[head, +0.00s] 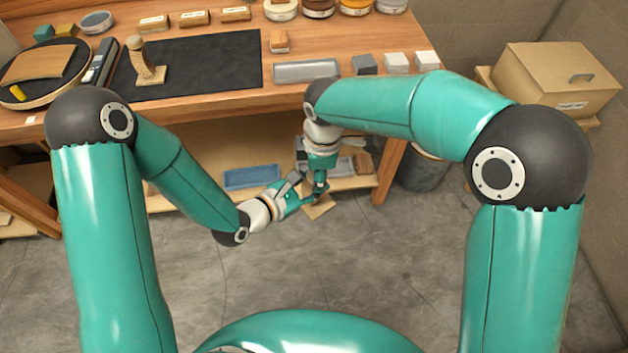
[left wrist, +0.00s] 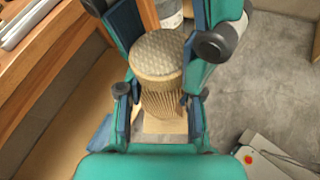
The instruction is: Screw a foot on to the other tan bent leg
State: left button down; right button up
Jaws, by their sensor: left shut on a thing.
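A round foot (left wrist: 158,52) with a textured pale face and a ribbed tan side is between the fingers of my left gripper (left wrist: 160,100), which is shut on it. In the head view my left gripper (head: 300,193) points right, close beside my right gripper (head: 320,188). My right gripper points down above a tan bent leg (head: 318,208); its fingers are too small and covered to read. A tan piece, likely this leg, shows below the foot (left wrist: 165,126). Whether foot and leg touch is hidden. Another tan bent piece (head: 148,66) stands on the black mat.
The wooden bench (head: 215,118) runs behind my grippers, with a black mat (head: 215,66) and a grey metal tray (head: 306,71). A blue tray (head: 251,177) lies on the lower shelf. A bin (head: 424,172) stands right. The floor in front is clear.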

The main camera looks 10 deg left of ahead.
jog(key=m, duration=0.5)
jog(key=shift+m, duration=0.3)
jog(key=m, duration=0.5)
jog(key=o, duration=1.3)
jog(key=shift+s+d+r, duration=0.15)
jog(key=shift+r, duration=2.05)
jog(key=shift+c, duration=0.5)
